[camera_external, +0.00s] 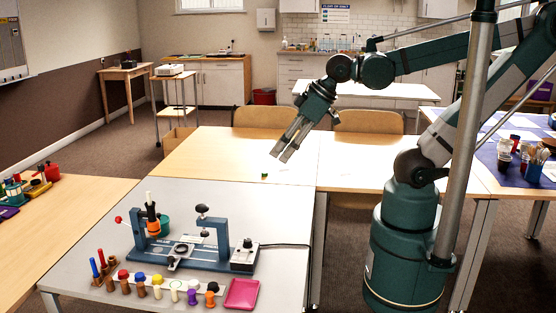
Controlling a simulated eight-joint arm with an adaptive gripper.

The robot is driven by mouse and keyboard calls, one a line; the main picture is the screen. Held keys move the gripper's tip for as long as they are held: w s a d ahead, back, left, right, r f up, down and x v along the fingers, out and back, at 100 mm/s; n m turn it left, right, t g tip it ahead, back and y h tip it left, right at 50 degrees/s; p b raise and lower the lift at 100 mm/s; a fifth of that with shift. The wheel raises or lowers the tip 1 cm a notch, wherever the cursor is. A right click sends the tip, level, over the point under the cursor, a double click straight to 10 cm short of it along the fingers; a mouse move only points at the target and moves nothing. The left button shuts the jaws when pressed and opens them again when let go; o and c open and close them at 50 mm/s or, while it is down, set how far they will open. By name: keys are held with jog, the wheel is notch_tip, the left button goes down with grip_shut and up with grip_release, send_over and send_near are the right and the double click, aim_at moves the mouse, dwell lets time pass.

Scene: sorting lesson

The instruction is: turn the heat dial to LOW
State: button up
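A small control box (244,257) stands at the right end of the blue bench rig (205,254) on the grey table. It has a dark knob (248,243) on top, which looks like the heat dial. Its markings and pointer are too small to read, so its setting cannot be told. A black cable runs from the box to the right. My gripper (280,156) is in the air above the tables, up and to the right of the box and well apart from it. Its two fingers point down and left, with a narrow gap between them and nothing held.
Several coloured pegs (157,287) stand in a row in front of the rig, beside a pink tray (241,294). An orange-and-black tool (152,219) stands upright at the rig's left. A small green object (264,175) lies on the wooden table. The grey table's right side is mostly clear.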

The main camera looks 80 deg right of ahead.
jog(key=shift+s+d+r+m, duration=0.1)
jog(key=shift+s+d+m, duration=0.2)
jog(key=shift+m, duration=0.2)
jog(key=shift+s, duration=0.1)
dwell(0.3)
dwell(1.8)
